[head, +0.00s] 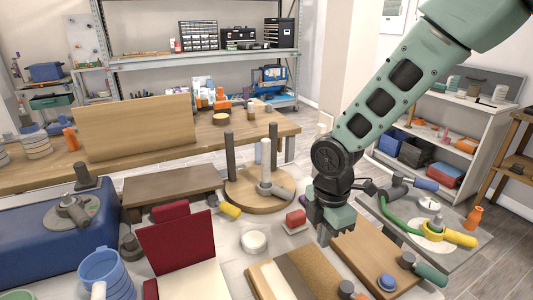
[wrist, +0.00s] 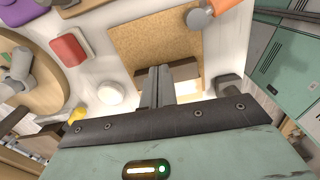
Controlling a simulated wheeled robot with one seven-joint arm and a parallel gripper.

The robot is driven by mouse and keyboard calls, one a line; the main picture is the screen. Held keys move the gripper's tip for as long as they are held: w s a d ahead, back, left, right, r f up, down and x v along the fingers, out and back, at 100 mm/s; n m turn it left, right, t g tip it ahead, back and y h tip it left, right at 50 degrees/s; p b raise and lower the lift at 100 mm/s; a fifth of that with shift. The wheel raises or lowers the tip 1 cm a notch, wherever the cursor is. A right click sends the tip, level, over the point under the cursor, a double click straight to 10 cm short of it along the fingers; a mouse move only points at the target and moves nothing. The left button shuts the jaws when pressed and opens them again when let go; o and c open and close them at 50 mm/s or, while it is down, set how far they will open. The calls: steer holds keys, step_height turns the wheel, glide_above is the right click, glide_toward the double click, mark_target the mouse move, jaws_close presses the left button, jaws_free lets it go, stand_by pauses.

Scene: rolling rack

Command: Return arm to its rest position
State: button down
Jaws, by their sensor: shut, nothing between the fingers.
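My green-grey arm reaches down from the upper right in the head view. My gripper (head: 326,234) points down over the cluttered table, between a small red block (head: 295,218) and a wooden board (head: 372,262). In the wrist view my gripper (wrist: 160,72) has its two fingers pressed together with nothing between them. A cork board (wrist: 155,45) lies beyond the fingertips there. How far the fingertips are above the table is hard to tell.
A round wooden base with upright posts (head: 229,150) stands behind my gripper. A white round lid (head: 254,241) lies to the left. A red chair-like piece (head: 178,241), a blue mug (head: 106,273) and a blue box (head: 30,235) crowd the left. A shelf unit (head: 440,140) stands back right.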

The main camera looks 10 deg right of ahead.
steer(key=s+a+r+m, duration=0.2)
steer(key=s+r+m, duration=0.2)
steer(key=s, duration=0.5)
steer(key=s+a+r+m, duration=0.2)
steer(key=s+r+m, duration=0.3)
steer(key=s+m, duration=0.4)
steer(key=shift+s+r+m+y, duration=0.3)
steer(key=shift+s, duration=0.5)
stand_by(0.6)
